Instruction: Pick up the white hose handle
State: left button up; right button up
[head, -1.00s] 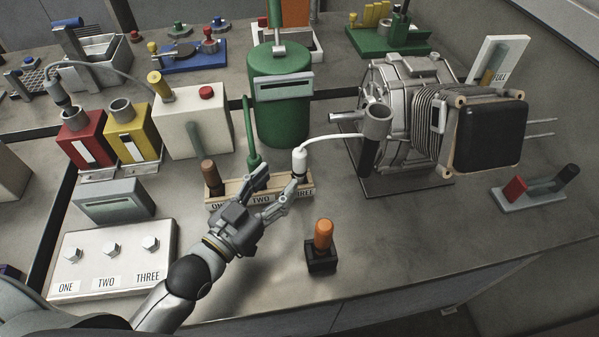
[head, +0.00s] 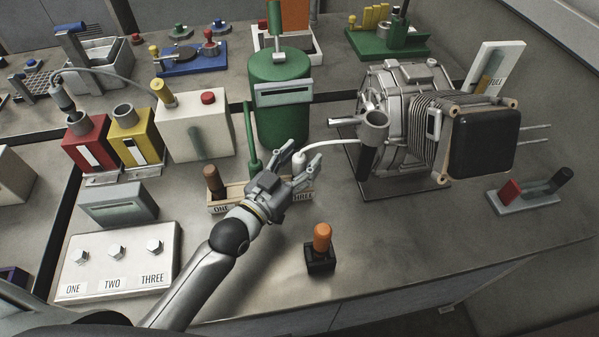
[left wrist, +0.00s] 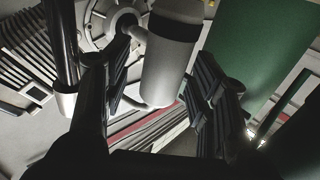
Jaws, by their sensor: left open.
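The white hose handle (head: 299,163) stands at the THREE end of a wooden rack (head: 231,205) in the head view. A thin white hose runs from its top toward the engine. My left gripper (head: 302,155) is open, with its two fingers reaching around the handle. In the left wrist view the pale cylindrical handle (left wrist: 168,68) stands between the spread fingers. A gap shows on the finger sides, and whether either finger touches it is unclear. The handle's lower part is hidden by the gripper in the head view. My right gripper is out of view.
A brown handle (head: 213,180) and a green hose handle (head: 254,166) share the rack. The green tank (head: 280,108) stands behind, and the engine (head: 405,115) to the right. An orange-topped joystick (head: 321,240) stands in front.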

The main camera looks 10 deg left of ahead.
pick_arm(q)
jog(key=shift+c, duration=0.3)
grip_shut()
